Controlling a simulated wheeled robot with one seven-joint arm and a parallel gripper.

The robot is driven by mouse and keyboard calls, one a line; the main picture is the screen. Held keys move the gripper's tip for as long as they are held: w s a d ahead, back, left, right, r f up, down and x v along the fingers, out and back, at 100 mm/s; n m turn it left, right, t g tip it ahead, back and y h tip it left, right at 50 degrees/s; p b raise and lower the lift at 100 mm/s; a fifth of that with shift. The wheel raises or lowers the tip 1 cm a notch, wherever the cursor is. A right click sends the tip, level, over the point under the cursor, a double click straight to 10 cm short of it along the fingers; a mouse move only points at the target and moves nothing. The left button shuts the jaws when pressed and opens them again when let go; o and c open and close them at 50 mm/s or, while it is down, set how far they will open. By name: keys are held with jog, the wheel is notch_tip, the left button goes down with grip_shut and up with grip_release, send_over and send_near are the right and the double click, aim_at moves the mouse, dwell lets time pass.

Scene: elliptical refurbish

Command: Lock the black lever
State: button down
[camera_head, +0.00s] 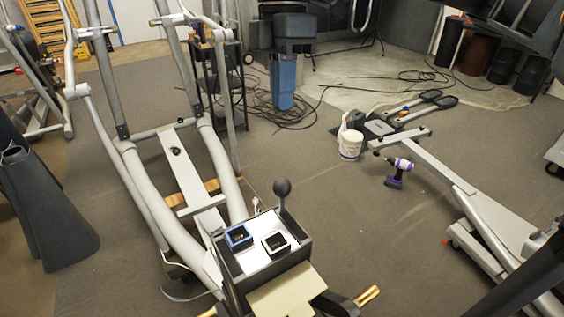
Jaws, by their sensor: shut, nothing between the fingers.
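A black lever with a round ball knob (282,187) stands upright on a thin stem at the back right edge of a dark box. Its base is partly hidden by the box rim, and I cannot tell whether it is locked. The dark box (236,288) has a white top with a blue-framed device (238,237) and a black device (276,243). It sits at the near end of a grey elliptical frame (190,180). My gripper cannot be made out in this view, and nothing is seen touching the lever.
A purple drill (397,172) and a white bucket (350,145) stand on open carpet right of the lever. Another grey machine frame (450,180) lies at the right. A blue bin (283,82) and loose cables (255,105) are at the back. Brass-coloured rod ends (368,296) stick out low.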

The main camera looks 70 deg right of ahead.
aim_at(282, 179)
jog(key=f, duration=0.4)
jog(key=a+f, duration=0.1)
jog(key=f, duration=0.3)
jog(key=s+a+f, duration=0.1)
jog(key=f, duration=0.3)
jog(key=shift+a+f, duration=0.2)
jog(key=shift+f, duration=0.1)
jog(key=shift+f+b, duration=0.5)
jog(key=shift+f, duration=1.05)
